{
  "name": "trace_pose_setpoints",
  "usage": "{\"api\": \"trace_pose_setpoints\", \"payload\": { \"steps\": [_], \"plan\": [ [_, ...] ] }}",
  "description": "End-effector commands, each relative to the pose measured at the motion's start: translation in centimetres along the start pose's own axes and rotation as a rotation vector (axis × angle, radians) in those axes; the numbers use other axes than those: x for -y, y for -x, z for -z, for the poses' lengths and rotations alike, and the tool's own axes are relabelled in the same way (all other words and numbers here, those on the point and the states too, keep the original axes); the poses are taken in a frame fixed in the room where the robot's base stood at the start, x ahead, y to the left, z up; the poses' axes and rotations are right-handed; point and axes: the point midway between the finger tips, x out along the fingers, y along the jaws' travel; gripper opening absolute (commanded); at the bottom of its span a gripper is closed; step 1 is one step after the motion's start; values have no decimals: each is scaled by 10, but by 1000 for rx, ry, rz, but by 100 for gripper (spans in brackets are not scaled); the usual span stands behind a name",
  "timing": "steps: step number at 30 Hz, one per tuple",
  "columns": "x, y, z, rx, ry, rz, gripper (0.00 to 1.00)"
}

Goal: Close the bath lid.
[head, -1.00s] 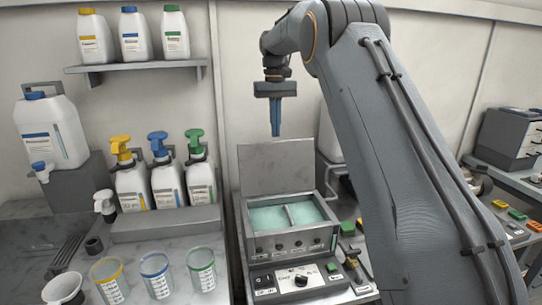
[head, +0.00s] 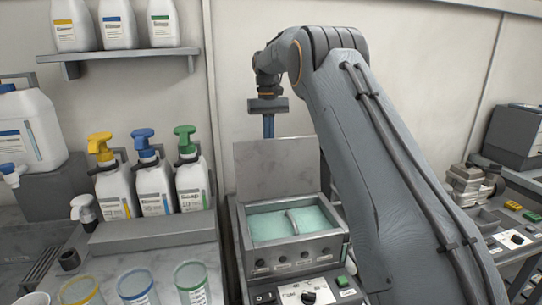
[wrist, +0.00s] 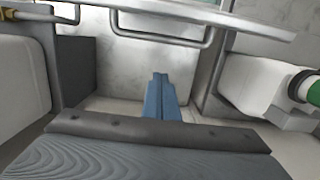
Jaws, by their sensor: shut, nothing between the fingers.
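The bath (head: 341,243) is a grey box with a divided basin of pale green liquid, open at the top. Its flat grey lid (head: 275,165) stands upright at the back edge. My gripper (head: 268,128) points down at the lid's top edge, its blue fingers together and empty. The fingertips are hidden behind the lid in the head view, so they are on its far side. In the wrist view the shut fingers (wrist: 160,92) show in the middle, below a pale bar and a bent metal handle. I cannot tell whether they touch the lid.
Pump bottles (head: 153,183) stand left of the bath, with coloured-rim cups (head: 137,288) in front of them. A shelf (head: 120,60) with bottles hangs above. A control panel (head: 308,292) lies before the bath. My arm covers the area to its right.

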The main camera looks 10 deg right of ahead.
Motion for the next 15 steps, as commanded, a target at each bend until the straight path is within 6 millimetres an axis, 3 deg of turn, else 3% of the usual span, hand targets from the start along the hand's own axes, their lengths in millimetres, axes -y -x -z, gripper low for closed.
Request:
{"api": "trace_pose_setpoints", "payload": {
  "steps": [8, 15],
  "plan": [
    [2, -54, -2, 4, 3, 0, 0],
    [3, -42, -29, -1, 5, 0, 0]
  ]
}}
